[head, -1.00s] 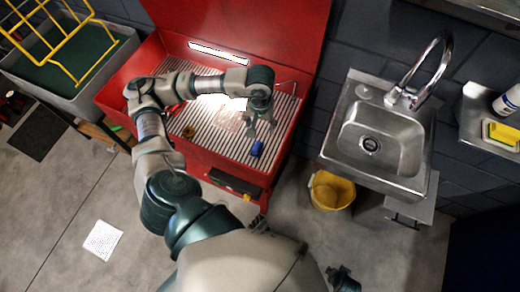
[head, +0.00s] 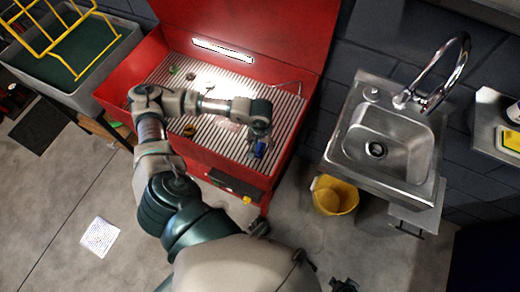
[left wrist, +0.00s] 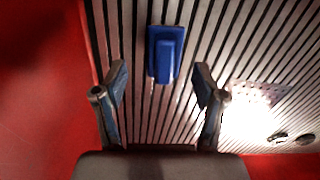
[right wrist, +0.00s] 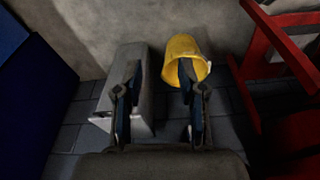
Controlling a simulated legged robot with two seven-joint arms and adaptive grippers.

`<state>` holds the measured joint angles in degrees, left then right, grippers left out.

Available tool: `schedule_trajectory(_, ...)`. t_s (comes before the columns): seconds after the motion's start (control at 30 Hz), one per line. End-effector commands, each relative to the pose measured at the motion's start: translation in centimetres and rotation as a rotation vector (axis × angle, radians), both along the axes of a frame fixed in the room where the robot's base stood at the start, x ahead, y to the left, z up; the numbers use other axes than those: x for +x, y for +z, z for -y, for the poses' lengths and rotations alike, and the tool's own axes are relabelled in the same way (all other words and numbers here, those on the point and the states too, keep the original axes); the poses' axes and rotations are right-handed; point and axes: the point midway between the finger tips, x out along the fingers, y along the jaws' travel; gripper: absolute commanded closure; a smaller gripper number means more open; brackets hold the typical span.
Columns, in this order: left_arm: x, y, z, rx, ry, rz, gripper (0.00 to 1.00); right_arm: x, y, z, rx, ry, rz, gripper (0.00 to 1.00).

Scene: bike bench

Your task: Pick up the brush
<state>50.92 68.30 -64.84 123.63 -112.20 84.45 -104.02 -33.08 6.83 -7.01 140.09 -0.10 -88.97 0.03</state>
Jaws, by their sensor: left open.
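A small blue block-like thing (head: 260,149), which I take for the brush, lies on the slatted grate of the red bench near its front right corner. Its bristles cannot be made out. My left gripper (head: 254,143) is just above and beside it, partly covering it. In the left wrist view the blue brush (left wrist: 164,52) lies ahead, centred between the spread fingertips of my left gripper (left wrist: 160,78), with nothing held. My right gripper (right wrist: 158,80) is open and empty over the floor, away from the bench.
The red bench (head: 215,172) has raised walls and a tall red back panel. Small green and brown items (head: 189,130) lie on its grate. To the right stand a steel sink (head: 375,150) and a yellow bucket (head: 334,195). A grey bin (head: 90,70) with a yellow rack is at left.

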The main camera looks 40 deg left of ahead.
Motion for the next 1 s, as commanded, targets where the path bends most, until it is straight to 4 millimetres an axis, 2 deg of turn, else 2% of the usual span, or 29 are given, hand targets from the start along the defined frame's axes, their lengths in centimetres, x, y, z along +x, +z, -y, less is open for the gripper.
schedule_trajectory(0.1,-0.1,-2.2,-0.4,0.0,0.0,-0.004,0.29,0.1,0.5,-0.1,0.004,0.0,0.016,0.6)
schedule_trajectory(0.2,-0.1,-3.2,-0.3,0.001,0.0,-0.004,0.29,0.6,0.6,-0.2,0.008,0.002,0.038,0.6)
schedule_trajectory(0.47,-0.1,-3.3,-0.1,0.003,0.0,0.0,0.29,0.8,0.7,-0.1,0.009,0.003,0.048,0.6)
schedule_trajectory(0.73,0.0,-3.4,-0.3,0.001,0.0,-0.001,0.94,0.8,0.7,-0.2,0.01,0.003,0.047,0.6)
schedule_trajectory(1.0,0.0,-3.3,-0.4,0.001,0.001,-0.003,0.94,0.8,0.7,-0.2,0.01,0.003,0.047,0.6)
